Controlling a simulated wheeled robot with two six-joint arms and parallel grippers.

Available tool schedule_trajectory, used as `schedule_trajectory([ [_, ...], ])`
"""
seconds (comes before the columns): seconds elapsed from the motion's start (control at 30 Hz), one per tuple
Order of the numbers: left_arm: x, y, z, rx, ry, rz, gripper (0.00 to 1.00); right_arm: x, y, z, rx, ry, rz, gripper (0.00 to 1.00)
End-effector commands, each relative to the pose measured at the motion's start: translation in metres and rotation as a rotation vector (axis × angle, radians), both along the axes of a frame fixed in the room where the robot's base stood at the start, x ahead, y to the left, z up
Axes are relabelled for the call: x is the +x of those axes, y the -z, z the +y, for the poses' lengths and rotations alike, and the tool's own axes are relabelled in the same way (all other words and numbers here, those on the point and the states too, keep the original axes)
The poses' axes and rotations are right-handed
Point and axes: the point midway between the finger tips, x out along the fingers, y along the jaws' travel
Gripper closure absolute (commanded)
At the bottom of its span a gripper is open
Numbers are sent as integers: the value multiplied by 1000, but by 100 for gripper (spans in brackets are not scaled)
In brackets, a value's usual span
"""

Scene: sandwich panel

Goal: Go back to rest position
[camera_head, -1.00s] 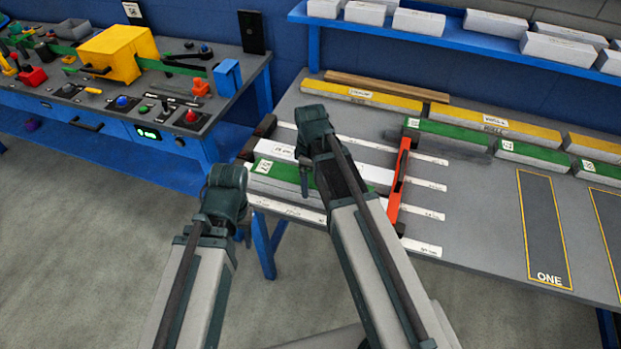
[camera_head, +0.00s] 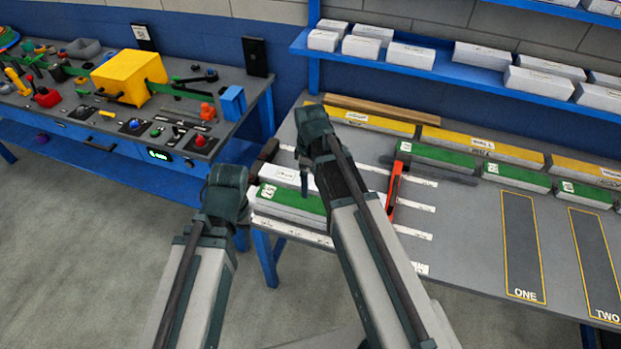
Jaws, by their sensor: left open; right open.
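My two arms reach up from the bottom of the head view. My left gripper (camera_head: 241,238) is mostly hidden behind its dark wrist, beside the near left corner of the grey table (camera_head: 465,235). My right gripper (camera_head: 304,178) shows only a small dark finger part below its wrist, over the table's left end. It appears in front of a green-topped panel (camera_head: 292,199) and a white panel (camera_head: 285,174). Both grippers are open. I see nothing held in either, though the wrists hide much of them.
An orange-red bar (camera_head: 394,188) stands right of my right forearm. Yellow panels (camera_head: 478,143) and green panels (camera_head: 515,177) line the table's back. A blue shelf (camera_head: 425,66) holds white boxes. A bench with a yellow box (camera_head: 129,76) stands left. Grey floor (camera_head: 90,260) is open at lower left.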

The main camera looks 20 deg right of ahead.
Motion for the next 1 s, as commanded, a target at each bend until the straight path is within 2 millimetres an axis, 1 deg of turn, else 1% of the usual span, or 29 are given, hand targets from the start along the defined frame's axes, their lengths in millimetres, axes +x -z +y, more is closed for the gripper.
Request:
schedule_trajectory([
  [0.03,0,-11,0,0,0,0,50,0,-11,0,0,0,0,0],
  [0.1,0,-14,0,0,1,0,50,0,-14,0,0,0,0,0],
  [0.47,0,-14,0,0,1,0,50,0,-14,0,0,0,0,0],
  [0.57,0,-14,0,0,1,0,50,-7,-14,6,-3,19,2,0],
  [0.67,0,-12,0,0,1,0,50,-30,-12,27,-17,101,9,0],
  [0.8,0,-10,0,0,0,0,50,-75,-10,63,-51,291,12,0],
  [0.9,0,-9,0,0,0,0,50,-104,-9,82,-77,422,8,0],
  [1.0,0,-8,0,0,0,0,50,-125,-9,94,-94,529,0,0],
])
